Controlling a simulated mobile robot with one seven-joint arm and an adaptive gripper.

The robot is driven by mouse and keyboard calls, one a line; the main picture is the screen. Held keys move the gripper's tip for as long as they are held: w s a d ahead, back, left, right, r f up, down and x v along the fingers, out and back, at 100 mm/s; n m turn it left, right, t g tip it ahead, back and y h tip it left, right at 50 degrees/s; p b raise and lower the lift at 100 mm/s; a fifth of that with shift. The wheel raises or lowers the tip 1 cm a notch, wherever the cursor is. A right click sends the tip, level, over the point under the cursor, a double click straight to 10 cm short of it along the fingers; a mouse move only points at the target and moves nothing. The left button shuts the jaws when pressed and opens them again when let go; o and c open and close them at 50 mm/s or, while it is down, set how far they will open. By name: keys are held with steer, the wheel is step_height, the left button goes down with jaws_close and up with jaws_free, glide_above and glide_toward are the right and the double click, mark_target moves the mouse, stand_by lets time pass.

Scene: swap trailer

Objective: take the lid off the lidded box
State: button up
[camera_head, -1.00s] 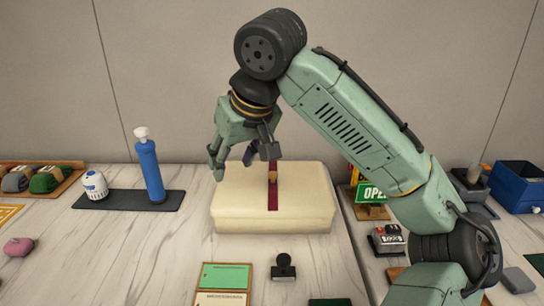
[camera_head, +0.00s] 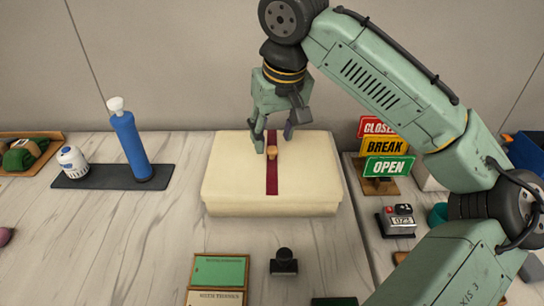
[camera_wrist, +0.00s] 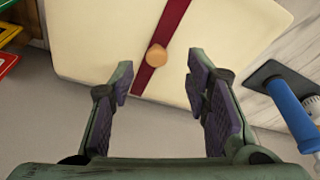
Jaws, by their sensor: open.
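The lidded box (camera_head: 235,188) is cream coloured and stands on the marble counter, with a dark red stripe across its lid. A small orange-brown knob (camera_head: 271,150) sits on the stripe at the middle of the lid. The wrist view shows the lid (camera_wrist: 95,45) and the knob (camera_wrist: 156,55) beyond the fingertips. My gripper (camera_head: 273,145) is open and empty, above and behind the knob in the head view. In the wrist view my gripper (camera_wrist: 158,82) has its two fingers wide apart, with the knob roughly between their lines. I see no contact with the knob.
Signs (camera_head: 385,150) and a counter device (camera_head: 397,220) stand at right. A stamp (camera_head: 284,260) and green-topped boxes (camera_head: 219,272) lie in front.

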mark_target(272, 149)
steer(key=x, duration=0.4)
steer(key=shift+w+d+f+p, duration=0.1)
steer(key=shift+w+f+p, duration=0.05)
steer(key=shift+p, duration=0.2)
steer(key=shift+c, duration=0.3)
jaws_close()
